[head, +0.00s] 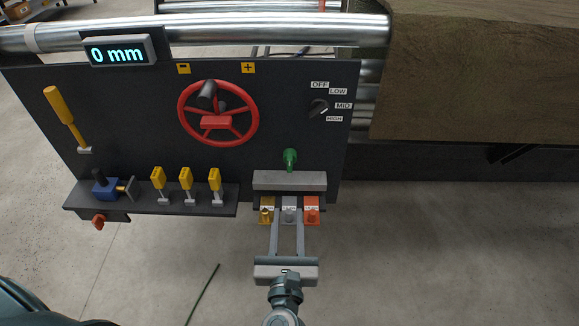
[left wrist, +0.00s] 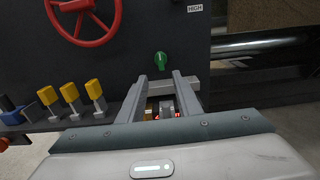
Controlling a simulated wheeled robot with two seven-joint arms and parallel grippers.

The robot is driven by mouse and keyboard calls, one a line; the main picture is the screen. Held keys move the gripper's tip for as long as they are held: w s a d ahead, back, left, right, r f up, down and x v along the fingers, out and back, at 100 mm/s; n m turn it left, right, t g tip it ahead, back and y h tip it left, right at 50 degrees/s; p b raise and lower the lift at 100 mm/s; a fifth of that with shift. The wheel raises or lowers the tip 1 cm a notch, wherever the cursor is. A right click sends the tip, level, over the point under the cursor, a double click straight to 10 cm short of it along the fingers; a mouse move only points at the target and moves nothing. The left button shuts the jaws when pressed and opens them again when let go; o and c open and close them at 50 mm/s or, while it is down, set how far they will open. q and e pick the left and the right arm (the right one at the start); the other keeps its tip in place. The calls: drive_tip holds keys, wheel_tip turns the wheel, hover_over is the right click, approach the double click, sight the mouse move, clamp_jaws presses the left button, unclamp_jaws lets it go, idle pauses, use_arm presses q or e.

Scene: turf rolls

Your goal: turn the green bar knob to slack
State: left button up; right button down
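The green bar knob (head: 290,158) sits on the dark panel, just above a grey ledge (head: 290,181). Its bar looks roughly upright, and I cannot make out any slack mark by it. It also shows in the left wrist view (left wrist: 160,61), above and between my fingertips. My left gripper (head: 287,205) comes up from below with its two fingers apart and nothing between them. In the head view the fingertips are below the ledge, apart from the knob. My right gripper is not in view.
Gold, grey and orange blocks (head: 311,210) are under the ledge, close to my fingers. A red handwheel (head: 218,112), a rotary selector (head: 319,108), yellow levers (head: 187,179) and a blue part (head: 104,185) are on the panel. The display (head: 117,52) reads 0 mm.

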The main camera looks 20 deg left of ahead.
sight(290, 164)
use_arm(q)
drive_tip(key=shift+w, duration=0.1)
